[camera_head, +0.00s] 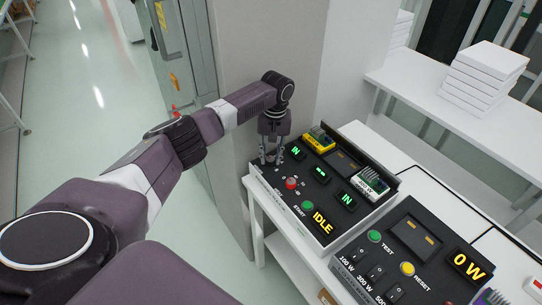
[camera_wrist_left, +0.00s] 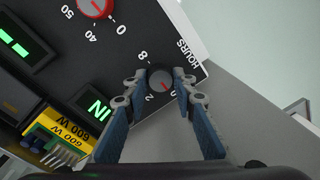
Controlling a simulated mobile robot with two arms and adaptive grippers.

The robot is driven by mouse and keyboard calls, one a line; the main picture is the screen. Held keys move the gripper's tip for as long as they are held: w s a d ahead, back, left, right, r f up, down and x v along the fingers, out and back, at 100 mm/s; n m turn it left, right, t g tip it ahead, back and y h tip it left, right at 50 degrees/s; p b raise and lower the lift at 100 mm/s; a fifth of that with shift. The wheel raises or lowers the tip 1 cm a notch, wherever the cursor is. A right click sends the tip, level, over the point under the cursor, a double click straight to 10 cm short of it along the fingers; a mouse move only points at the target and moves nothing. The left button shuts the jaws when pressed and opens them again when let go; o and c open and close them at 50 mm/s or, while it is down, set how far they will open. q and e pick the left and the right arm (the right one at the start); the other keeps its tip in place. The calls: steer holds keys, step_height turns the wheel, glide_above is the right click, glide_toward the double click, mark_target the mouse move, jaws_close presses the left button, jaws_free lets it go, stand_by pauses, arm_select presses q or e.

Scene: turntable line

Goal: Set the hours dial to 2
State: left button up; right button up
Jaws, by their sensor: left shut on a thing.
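The hours dial (camera_wrist_left: 160,78) is a small grey knob with a red pointer mark, beside the word HOURS on a black panel. In the left wrist view its mark points to the lower right, towards a partly hidden digit; the 2 is at its lower left and the 8 at its upper left. My left gripper (camera_wrist_left: 162,84) is shut on the dial, one finger on each side. In the head view the left gripper (camera_head: 273,158) reaches down onto the far left corner of the black panel (camera_head: 322,230), and its fingers hide the dial.
A red dial (camera_head: 291,183) sits close to the gripper. A yellow module (camera_head: 319,140), a green-and-white module (camera_head: 371,181) and a green START button (camera_head: 307,206) are on the same panel. A second panel (camera_head: 400,240) stands at right. A grey wall (camera_head: 270,60) rises behind.

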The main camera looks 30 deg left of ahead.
arm_select(q)
steer(key=shift+r+m+p, duration=0.15)
steer(key=shift+m+p, duration=0.6)
steer(key=shift+m, duration=0.15)
steer(key=m+p, duration=0.2)
steer(key=m, duration=0.1)
steer(key=shift+m, duration=0.3)
steer(key=m+p, duration=0.1)
steer(key=m, duration=0.2)
steer(key=shift+t, duration=0.3)
steer(key=shift+m+p, duration=0.45)
steer(key=shift+m, duration=1.15)
steer(key=o, duration=1.2)
steer(key=shift+c, duration=0.2)
